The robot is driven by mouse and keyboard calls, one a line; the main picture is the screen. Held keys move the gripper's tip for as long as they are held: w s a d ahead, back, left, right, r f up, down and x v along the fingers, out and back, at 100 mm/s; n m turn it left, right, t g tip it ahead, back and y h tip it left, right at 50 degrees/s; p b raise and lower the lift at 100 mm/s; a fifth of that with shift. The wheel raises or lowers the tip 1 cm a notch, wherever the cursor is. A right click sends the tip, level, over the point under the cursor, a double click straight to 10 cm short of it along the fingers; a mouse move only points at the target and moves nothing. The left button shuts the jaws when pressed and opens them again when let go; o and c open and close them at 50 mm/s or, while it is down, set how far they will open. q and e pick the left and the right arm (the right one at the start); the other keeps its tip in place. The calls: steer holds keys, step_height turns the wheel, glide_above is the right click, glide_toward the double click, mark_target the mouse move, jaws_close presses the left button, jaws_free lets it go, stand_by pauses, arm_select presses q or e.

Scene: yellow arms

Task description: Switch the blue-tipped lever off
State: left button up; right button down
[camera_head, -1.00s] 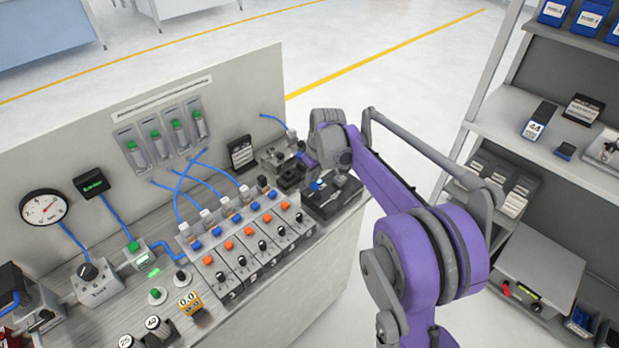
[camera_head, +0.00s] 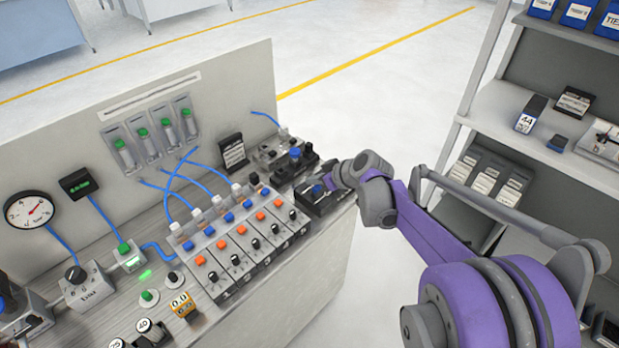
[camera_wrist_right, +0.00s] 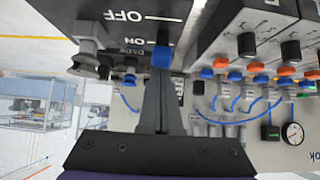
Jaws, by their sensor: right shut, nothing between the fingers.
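The blue-tipped lever (camera_head: 317,190) stands on a dark switch box (camera_head: 312,207) at the right end of the bench. In the right wrist view its blue tip (camera_wrist_right: 162,57) is just beyond my fingertips; I cannot tell whether they touch. OFF and ON markings on the box (camera_wrist_right: 190,18) appear upside down there, with the tip nearer the ON lettering. A grey-knobbed lever (camera_wrist_right: 86,58) stands beside it. My right gripper (camera_head: 329,184) is shut and empty, close on the right of the blue tip; it also shows in the wrist view (camera_wrist_right: 158,82). My left gripper is out of view.
Another dark device (camera_head: 295,158) with a blue knob stands just behind the box. A row of switch modules (camera_head: 240,250) with orange and blue buttons lies to the left. A shelf rack (camera_head: 500,115) stands at the right.

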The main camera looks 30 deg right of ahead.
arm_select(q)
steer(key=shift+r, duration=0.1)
arm_select(e)
steer(key=shift+w+a+r, duration=0.1)
steer(key=shift+w, duration=0.05)
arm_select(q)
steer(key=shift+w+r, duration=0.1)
arm_select(e)
steer(key=shift+r, duration=0.1)
arm_select(q)
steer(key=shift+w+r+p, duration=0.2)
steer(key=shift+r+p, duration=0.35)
steer(key=shift+p, duration=0.05)
arm_select(e)
steer(key=shift+r, duration=0.65)
steer(key=shift+w+a+r, duration=0.15)
steer(key=shift+w+r, duration=0.05)
steer(key=shift+r, duration=0.05)
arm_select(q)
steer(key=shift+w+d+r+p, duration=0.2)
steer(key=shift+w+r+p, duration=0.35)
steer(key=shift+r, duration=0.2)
arm_select(e)
steer(key=v, duration=0.8)
